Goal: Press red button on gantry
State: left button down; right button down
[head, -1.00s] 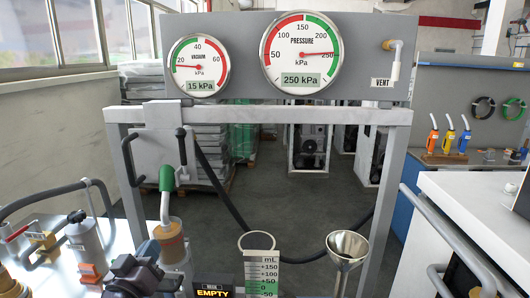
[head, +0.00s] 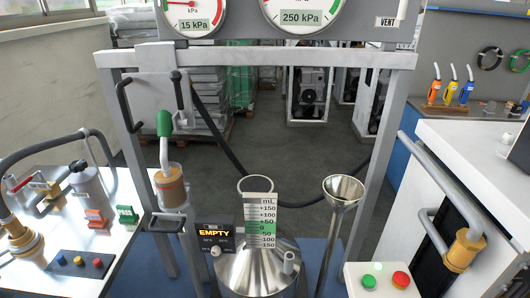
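The gantry (head: 255,58) is a grey metal frame standing across the middle of the head view. A red button (head: 401,279) sits beside a green button (head: 369,281) on a white box (head: 385,268) at the bottom right, by the gantry's right leg. I cannot tell whether this box is fixed to the gantry. Neither of my grippers is in view.
A metal vessel (head: 258,268) with a scale plate (head: 260,226) and a funnel (head: 343,188) stand inside the gantry. A display reading EMPTY (head: 214,233) is left of the vessel. A white cabinet (head: 470,145) with handles is at the right.

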aim_at(401, 278)
jog(key=k+z, duration=0.15)
jog(key=z, duration=0.9)
